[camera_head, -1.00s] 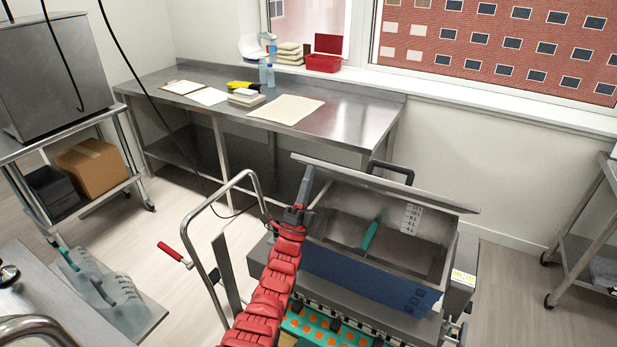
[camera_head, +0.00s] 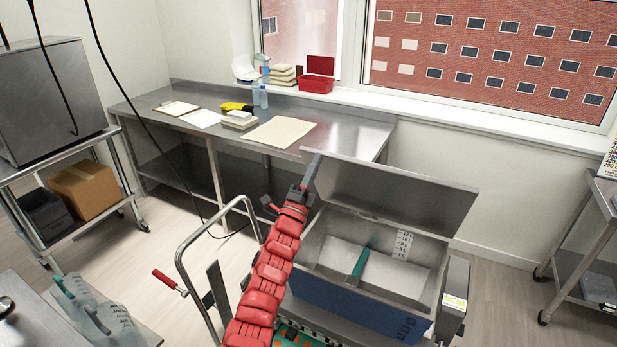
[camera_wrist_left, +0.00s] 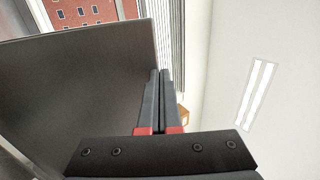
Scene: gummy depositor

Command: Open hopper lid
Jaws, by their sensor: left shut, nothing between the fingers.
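The hopper (camera_head: 330,292) is a steel box with a blue front, standing on the depositor. Its lid (camera_head: 395,195) is tilted up steeply at the back, so the inside shows, with a scale plate and a teal strip. My left gripper (camera_head: 312,172) is at the lid's left edge, with its fingers closed together and nothing between them. In the left wrist view the shut fingers (camera_wrist_left: 165,95) are beside the large grey lid panel (camera_wrist_left: 75,90); I cannot tell whether they touch it. My right gripper is not in view.
A steel table (camera_head: 345,135) with papers stands behind the depositor. A bent metal handle rail (camera_head: 183,255) is left of my arm. A wheeled cart (camera_head: 590,235) stands at the right, and another with a cardboard box (camera_head: 85,190) at the left.

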